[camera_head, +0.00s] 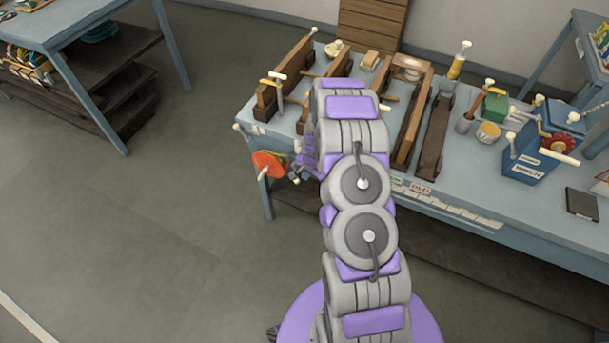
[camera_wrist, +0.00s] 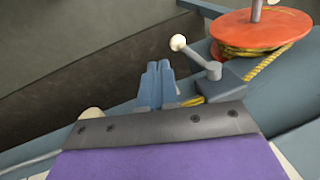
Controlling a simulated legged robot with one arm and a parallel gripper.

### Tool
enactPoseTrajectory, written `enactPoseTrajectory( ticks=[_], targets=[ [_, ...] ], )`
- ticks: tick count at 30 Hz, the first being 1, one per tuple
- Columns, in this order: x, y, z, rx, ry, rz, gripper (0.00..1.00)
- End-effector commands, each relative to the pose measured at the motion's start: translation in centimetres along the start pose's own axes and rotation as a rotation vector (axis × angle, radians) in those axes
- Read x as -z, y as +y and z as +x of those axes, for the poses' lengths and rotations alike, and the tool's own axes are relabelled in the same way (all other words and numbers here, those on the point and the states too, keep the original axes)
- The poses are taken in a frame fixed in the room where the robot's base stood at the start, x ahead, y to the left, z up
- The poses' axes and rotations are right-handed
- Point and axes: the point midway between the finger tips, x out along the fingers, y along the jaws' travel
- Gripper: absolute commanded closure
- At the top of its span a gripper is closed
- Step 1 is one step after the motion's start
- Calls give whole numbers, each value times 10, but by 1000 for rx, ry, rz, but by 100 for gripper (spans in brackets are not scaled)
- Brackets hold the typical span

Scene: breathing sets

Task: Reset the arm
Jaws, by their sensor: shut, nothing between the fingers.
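My arm extends from the bottom of the head view up over the front of the workbench (camera_head: 465,205). My gripper (camera_head: 304,160) is at the bench's left front corner, partly hidden behind my arm. In the wrist view its purple jaw with a dark front edge (camera_wrist: 160,128) fills the bottom. It is shut and empty. Just beyond it are a crank handle with a pale knob (camera_wrist: 195,58) and a red reel (camera_wrist: 260,30) wound with yellow rope. The reel (camera_head: 268,164) also shows left of my gripper. Whether the gripper touches them I cannot tell.
Wooden frames (camera_head: 408,115), a green box (camera_head: 495,107), a blue box (camera_head: 530,155) and a yellow tin (camera_head: 488,132) stand on the bench. Another table with shelves (camera_head: 105,85) is at the upper left. The floor (camera_head: 130,225) on the left is clear.

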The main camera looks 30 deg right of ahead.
Motion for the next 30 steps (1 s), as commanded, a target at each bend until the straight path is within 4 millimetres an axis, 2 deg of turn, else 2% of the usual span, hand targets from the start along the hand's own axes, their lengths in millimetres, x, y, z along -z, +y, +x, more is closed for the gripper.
enactPoseTrajectory(
  ticks=[1, 6, 14, 17, 22, 30],
  targets=[
    [1, -1, -15, 2, 2, 0, 100],
    [-2, 1, -36, 0, -1, -2, 100],
    [-4, 1, -39, -1, -2, -5, 100],
    [-8, -3, -47, 3, -6, -21, 100],
    [-27, -23, -88, 18, -39, -103, 100],
    [-83, -45, -179, 24, -115, -299, 100]
  ],
)
